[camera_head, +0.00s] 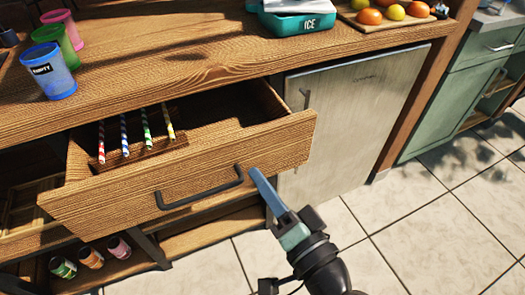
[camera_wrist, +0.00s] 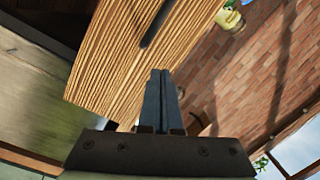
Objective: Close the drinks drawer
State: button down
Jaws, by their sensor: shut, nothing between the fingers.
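My gripper (camera_head: 256,175) is shut and empty. Its fingertips are just right of the handle, in front of the drawer's right part; I cannot tell whether they touch it. In the wrist view, the shut fingers (camera_wrist: 158,75) point at the wooden drawer front (camera_wrist: 125,60), with part of the dark handle (camera_wrist: 155,25) beyond them.
The wooden counter (camera_head: 190,75) above holds a teal ice box (camera_head: 297,20), a tray of fruit (camera_head: 385,16) and blue, green and pink cups (camera_head: 52,75). A small fridge door (camera_head: 345,110) is right of the drawer. Tiled floor (camera_head: 430,220) is clear at right.

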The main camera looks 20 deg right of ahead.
aim_at(257, 162)
jog(key=s+d+f+m+h+p, duration=0.25)
jog(key=s+f+m, duration=0.25)
jog(key=s+m, duration=0.3)
jog(key=shift+n+y, duration=0.25)
jog(key=shift+n, duration=0.25)
jog(key=w+p, duration=0.1)
jog(key=w, duration=1.1)
jog(key=shift+w+r, duration=0.1)
jog(key=shift+w, duration=0.3)
jog(key=shift+w, duration=0.1)
jog(key=w+b, duration=0.4)
jog(key=w, duration=1.3)
jog(key=shift+b, duration=0.4)
jog(key=shift+w, duration=0.25)
jog(key=shift+w+r, duration=0.1)
jog(key=shift+r, duration=0.3)
jog(key=shift+a, duration=0.1)
